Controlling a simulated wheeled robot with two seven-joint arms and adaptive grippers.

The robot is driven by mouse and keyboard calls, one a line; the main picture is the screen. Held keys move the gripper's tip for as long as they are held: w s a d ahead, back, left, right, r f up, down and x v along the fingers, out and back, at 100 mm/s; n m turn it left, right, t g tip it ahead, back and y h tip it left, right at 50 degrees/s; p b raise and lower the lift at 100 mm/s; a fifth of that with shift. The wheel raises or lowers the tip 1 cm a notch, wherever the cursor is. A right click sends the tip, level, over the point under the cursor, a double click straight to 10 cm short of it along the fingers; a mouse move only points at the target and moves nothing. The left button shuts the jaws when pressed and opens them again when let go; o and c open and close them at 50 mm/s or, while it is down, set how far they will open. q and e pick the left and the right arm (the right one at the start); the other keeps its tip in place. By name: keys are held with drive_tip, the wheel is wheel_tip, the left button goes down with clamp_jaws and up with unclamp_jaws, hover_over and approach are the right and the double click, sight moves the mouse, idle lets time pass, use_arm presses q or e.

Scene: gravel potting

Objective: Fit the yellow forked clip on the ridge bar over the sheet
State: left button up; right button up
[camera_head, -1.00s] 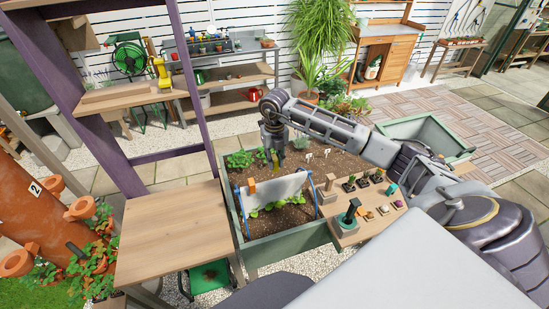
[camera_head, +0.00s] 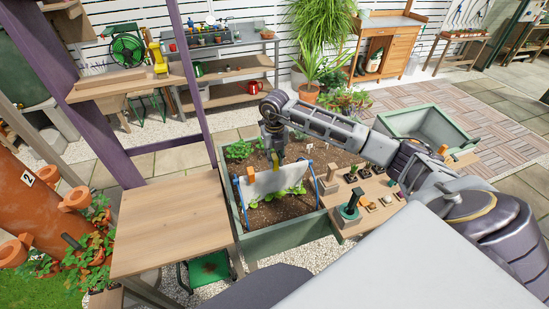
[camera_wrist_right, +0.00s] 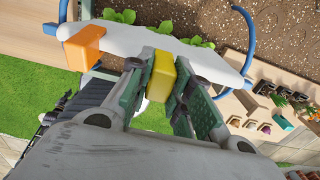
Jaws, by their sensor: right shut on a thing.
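My right gripper (camera_head: 274,152) points down over the planter bed and is shut on the yellow forked clip (camera_head: 277,161). In the right wrist view the yellow clip (camera_wrist_right: 159,76) sits between the two fingers (camera_wrist_right: 158,92). It overlaps the edge of the white sheet (camera_wrist_right: 205,55); I cannot tell whether it touches the sheet or is seated. The sheet (camera_head: 276,181) hangs over the ridge between blue hoops (camera_head: 316,183). The ridge bar is hidden under it. An orange clip (camera_head: 251,172) sits on the sheet's left end. My left gripper is not in view.
Green seedlings (camera_head: 253,203) grow under the sheet. A side shelf (camera_head: 350,229) right of the bed holds a green-handled tool (camera_head: 350,207), small pots and blocks. A bare wooden table (camera_head: 175,225) stands left of the bed. A green crate (camera_head: 425,128) is behind right.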

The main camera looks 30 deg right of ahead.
drive_tip(key=shift+f+b, duration=1.1)
drive_tip(key=shift+f, duration=0.55)
idle(1.1)
drive_tip(key=o, duration=1)
drive_tip(key=shift+c, duration=0.2)
drive_tip(key=shift+r, duration=0.2)
wheel_tip(320, 180, up, 12)
drive_tip(key=shift+f, duration=0.15)
